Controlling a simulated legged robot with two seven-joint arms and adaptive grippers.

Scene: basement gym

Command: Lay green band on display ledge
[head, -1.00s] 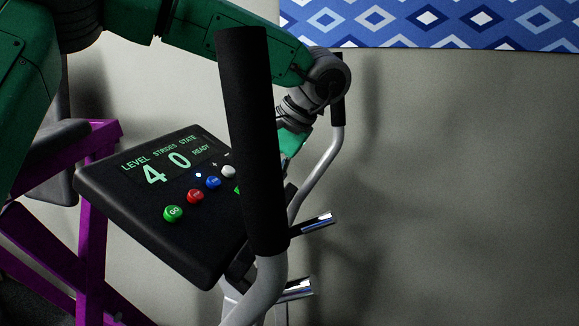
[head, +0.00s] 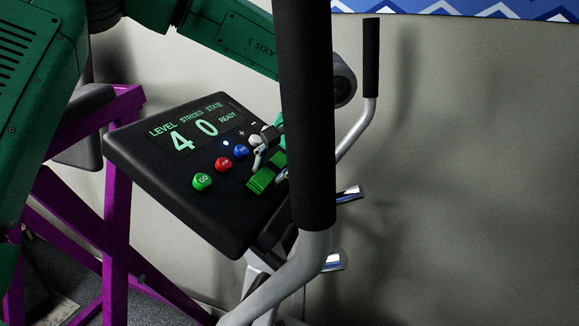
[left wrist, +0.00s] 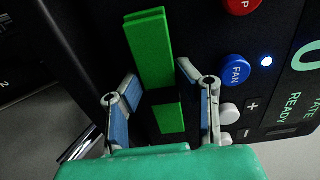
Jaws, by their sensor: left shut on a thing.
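The green band (head: 262,180) is at the right part of the black display console (head: 150,155), beside the buttons. In the left wrist view the green band (left wrist: 150,45) shows as a long flat bar and a shorter green piece, with a dark gap between. My left gripper (head: 268,166) is shut on the band, one finger on each side; its fingers also show in the left wrist view (left wrist: 158,75). The upright handle hides part of this gripper and its arm. I cannot tell whether the band touches the console, nor make out a separate ledge. My right gripper is not in view.
A black-gripped handle (head: 305,120) stands upright just right of the band. A second handle (head: 370,60) is behind it. Coloured buttons, including a blue one (left wrist: 236,69), lie close to a finger. A purple frame (head: 117,210) stands left.

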